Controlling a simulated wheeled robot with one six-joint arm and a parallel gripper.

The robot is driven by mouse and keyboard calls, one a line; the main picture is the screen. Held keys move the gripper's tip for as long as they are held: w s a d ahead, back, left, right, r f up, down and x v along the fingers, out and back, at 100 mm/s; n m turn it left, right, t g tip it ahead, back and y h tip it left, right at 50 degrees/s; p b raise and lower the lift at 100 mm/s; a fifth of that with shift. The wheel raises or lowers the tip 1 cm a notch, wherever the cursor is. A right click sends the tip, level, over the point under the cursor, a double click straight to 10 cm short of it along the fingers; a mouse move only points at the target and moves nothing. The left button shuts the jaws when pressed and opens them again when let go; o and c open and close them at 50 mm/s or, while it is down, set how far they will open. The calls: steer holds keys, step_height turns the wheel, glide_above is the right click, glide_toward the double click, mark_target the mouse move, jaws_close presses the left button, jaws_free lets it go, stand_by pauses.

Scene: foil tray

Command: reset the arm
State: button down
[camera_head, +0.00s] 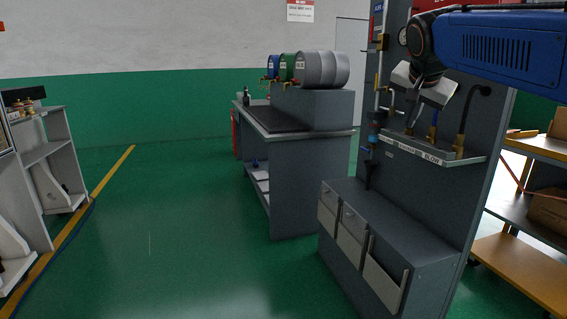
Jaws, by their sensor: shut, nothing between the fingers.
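My arm reaches in from the upper right of the head view, with a blue link and a black wrist joint. My gripper (413,118) hangs below the wrist with its fingers pointing down. It is shut and empty. It appears in front of the grey back panel (484,112) of a workstation, near the small shelf (470,160) with hoses and fittings. I cannot tell how far it is from the shelf. No foil tray can be made out.
A grey cabinet (395,235) with front bins stands below the shelf. A workbench (310,190) with drums (322,69) stands at centre. Orange-shelved racking (520,268) is at right, pale shelving (52,150) at left. The green floor (170,230) between is clear.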

steer(key=s+a+f+n+g+y, duration=0.1)
steer(key=s+f+n, duration=0.3)
steer(key=s+f, duration=1.2)
steer(key=s+a+f+n+g+y, duration=0.1)
steer(key=s+f+n, duration=0.4)
steer(key=s+f, duration=1.2)
steer(key=shift+a+f+g+y, duration=0.4)
steer(key=shift+a+f+g, duration=0.1)
steer(key=shift+a+g, duration=0.35)
